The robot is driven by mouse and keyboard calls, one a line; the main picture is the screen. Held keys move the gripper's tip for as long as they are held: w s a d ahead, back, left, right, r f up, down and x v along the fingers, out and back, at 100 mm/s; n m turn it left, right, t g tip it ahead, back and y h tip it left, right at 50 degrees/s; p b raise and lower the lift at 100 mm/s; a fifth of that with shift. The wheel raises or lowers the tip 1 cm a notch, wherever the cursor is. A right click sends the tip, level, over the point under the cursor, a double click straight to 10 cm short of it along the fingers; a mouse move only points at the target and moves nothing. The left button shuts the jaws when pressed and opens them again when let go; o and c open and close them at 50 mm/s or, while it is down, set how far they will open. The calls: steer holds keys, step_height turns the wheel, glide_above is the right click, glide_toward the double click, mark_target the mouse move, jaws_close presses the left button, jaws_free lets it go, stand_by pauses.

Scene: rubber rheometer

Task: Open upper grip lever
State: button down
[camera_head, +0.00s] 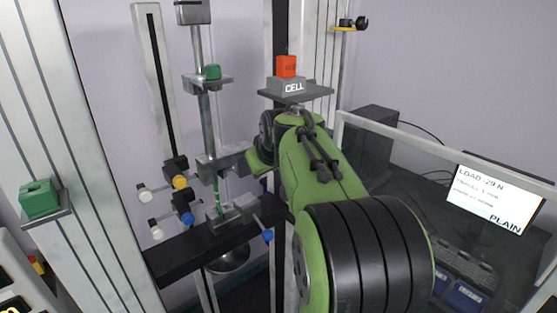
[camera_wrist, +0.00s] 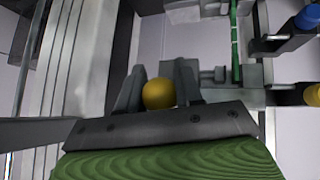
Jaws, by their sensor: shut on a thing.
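The upper grip (camera_head: 215,168) is a grey block on the vertical rod in the head view, with a thin green specimen (camera_head: 217,196) below it. In the wrist view, my gripper (camera_wrist: 159,88) has its dark fingers on both sides of a yellow lever knob (camera_wrist: 159,94) and is shut on it. The grip's metal parts (camera_wrist: 212,76) and the green specimen (camera_wrist: 235,42) show beyond. The held knob is hidden by my arm in the head view. Another yellow knob (camera_head: 179,182) sits on the grip's left side.
Blue knobs (camera_head: 267,236) belong to the lower grip (camera_head: 224,214), above a black crossbeam (camera_head: 190,258). A red block (camera_head: 286,66) sits on the CELL shelf (camera_head: 294,93). A clear panel and a monitor (camera_head: 492,200) reading "PLAIN" stand to the right. A green block (camera_head: 40,198) is at left.

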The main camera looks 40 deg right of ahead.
steer(key=shift+r, duration=0.15)
stand_by(0.3)
steer(key=c, duration=0.8)
jaws_free()
steer(key=shift+o, duration=0.2)
steer(key=v, duration=1.5)
steer(key=shift+s+r, duration=0.2)
steer(key=shift+r, duration=0.05)
steer(key=shift+a, duration=0.1)
